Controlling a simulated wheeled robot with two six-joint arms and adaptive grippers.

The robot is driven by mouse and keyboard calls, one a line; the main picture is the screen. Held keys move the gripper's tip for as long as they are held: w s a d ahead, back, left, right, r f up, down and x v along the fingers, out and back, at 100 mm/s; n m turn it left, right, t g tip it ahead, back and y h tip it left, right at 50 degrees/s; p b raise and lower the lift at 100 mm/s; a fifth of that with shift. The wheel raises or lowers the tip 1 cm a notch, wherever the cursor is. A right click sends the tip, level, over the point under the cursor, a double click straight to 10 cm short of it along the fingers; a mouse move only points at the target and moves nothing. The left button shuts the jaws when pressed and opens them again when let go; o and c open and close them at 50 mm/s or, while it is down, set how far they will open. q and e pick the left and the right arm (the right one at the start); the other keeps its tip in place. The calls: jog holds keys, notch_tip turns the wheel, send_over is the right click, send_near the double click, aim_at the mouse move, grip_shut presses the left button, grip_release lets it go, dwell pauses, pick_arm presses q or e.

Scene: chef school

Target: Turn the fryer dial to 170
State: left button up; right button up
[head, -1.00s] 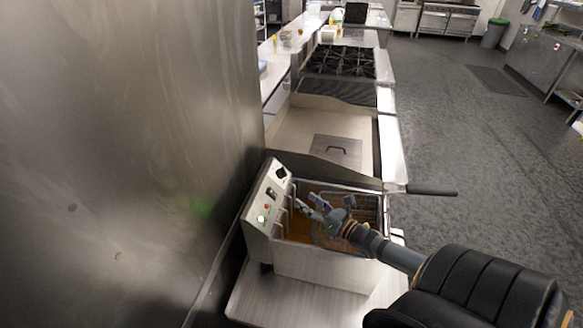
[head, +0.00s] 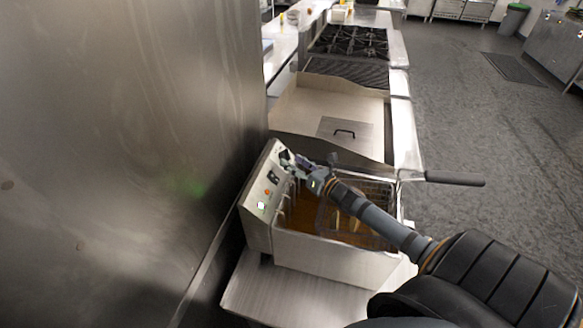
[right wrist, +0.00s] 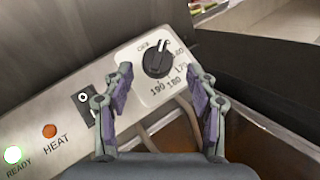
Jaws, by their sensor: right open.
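The fryer (head: 338,262) stands on a metal counter, with oil and a wire basket in it. Its sloped control panel (head: 256,206) is on the left side. My left gripper is out of view.
The green READY light (right wrist: 12,155) looks lit; an orange HEAT light (right wrist: 49,131) and a black switch (right wrist: 85,98) sit between it and the dial. A tall metal wall (head: 120,150) stands close on the left. The basket handle (head: 455,179) sticks out right.

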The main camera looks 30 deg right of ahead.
jog(key=shift+w+a+r, duration=0.2)
jog(key=shift+w+r, duration=0.05)
jog(key=shift+w, duration=0.3)
jog(key=shift+w, duration=0.1)
jog(key=shift+c, duration=0.4)
